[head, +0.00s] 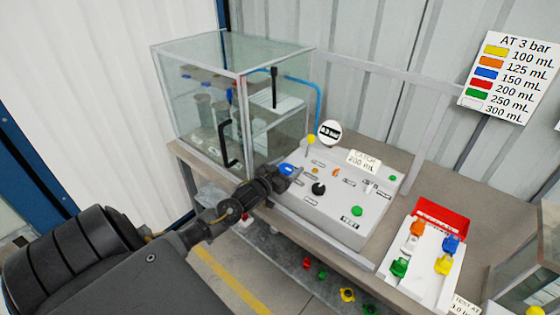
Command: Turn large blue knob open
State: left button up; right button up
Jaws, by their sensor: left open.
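The large blue knob (287,169) sits at the left end of the light grey control panel (330,222), close to the glass case. My left gripper (281,178) reaches in from the lower left, with its fingertips right at the knob. The fingers are open and partly cover the knob. I cannot tell whether they touch it or lie around it. My right gripper is not in view.
A glass case (210,110) with black handles stands left of the panel. The panel carries a round gauge (330,132), a yellow-topped lever (310,140) and a black knob (318,188). A white tray (398,285) with coloured parts lies at the right.

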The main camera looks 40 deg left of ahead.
pick_arm(q)
jog(key=s+b, duration=0.2)
jog(key=s, duration=0.8)
jog(key=s+d+f+g+y, duration=0.1)
jog(key=s+d+f+g, duration=0.6)
jog(key=s+d+f, duration=0.4)
jog(key=s+d+f+m+g+h, duration=0.1)
jog(key=s+d+g, duration=0.35)
jog(key=s, duration=0.35)
jog(key=s+d+f+m+g, duration=0.1)
jog(key=s+d+g, duration=0.2)
jog(key=s+d, duration=0.4)
notch_tip(320, 180, down, 26)
jog(key=s+a+g, duration=0.1)
jog(key=s, duration=0.1)
jog(key=s+a+f+g, duration=0.1)
jog(key=s+a+f, duration=0.2)
jog(key=s+f, duration=1.3)
jog(key=shift+s, duration=0.2)
